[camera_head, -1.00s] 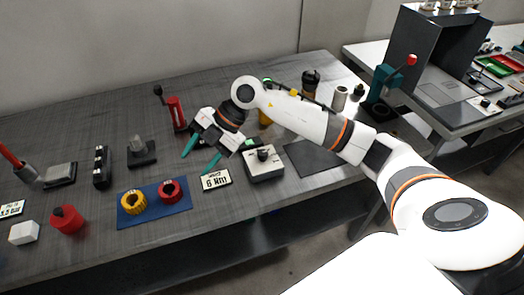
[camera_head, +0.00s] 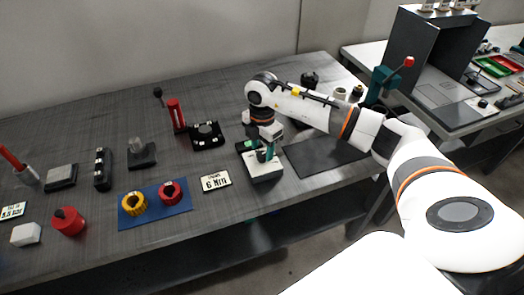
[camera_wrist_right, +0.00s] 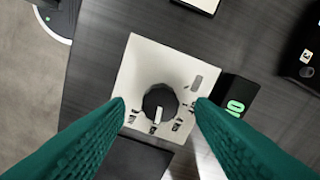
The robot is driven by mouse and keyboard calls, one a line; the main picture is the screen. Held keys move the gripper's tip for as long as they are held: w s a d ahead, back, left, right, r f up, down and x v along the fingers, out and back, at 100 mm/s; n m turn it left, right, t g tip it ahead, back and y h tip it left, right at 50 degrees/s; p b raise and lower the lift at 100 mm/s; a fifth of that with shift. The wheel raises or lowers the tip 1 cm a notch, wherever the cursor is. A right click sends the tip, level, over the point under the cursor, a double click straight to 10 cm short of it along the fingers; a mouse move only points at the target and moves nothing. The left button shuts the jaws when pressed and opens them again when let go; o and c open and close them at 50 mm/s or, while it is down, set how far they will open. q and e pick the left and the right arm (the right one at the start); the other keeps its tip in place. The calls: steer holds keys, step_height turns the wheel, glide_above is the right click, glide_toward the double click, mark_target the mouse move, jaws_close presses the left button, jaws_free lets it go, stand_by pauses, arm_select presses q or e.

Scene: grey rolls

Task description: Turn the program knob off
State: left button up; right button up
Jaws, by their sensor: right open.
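The program knob (camera_wrist_right: 158,102) is black and round with a white pointer. It stands on a pale control box (camera_wrist_right: 150,65), with small dark marks around it that are too small to read. In the right wrist view the pointer aims toward the bottom of the picture. My right gripper (camera_wrist_right: 160,104) is open, with one green finger on each side of the knob and a visible gap to each. In the head view the gripper (camera_head: 267,149) points down over the box (camera_head: 264,172) and partly hides the knob. My left gripper is not in view.
A small black unit with a green display (camera_wrist_right: 235,104) stands right beside the box. A white card (camera_head: 215,181) lies left of it, and a blue mat (camera_head: 153,217) with yellow and red rings lies farther left. A dark flat pad (camera_head: 318,158) lies to the right.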

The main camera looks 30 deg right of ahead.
steer(key=shift+f, duration=1.3)
steer(key=c, duration=1)
steer(key=shift+o, duration=0.2)
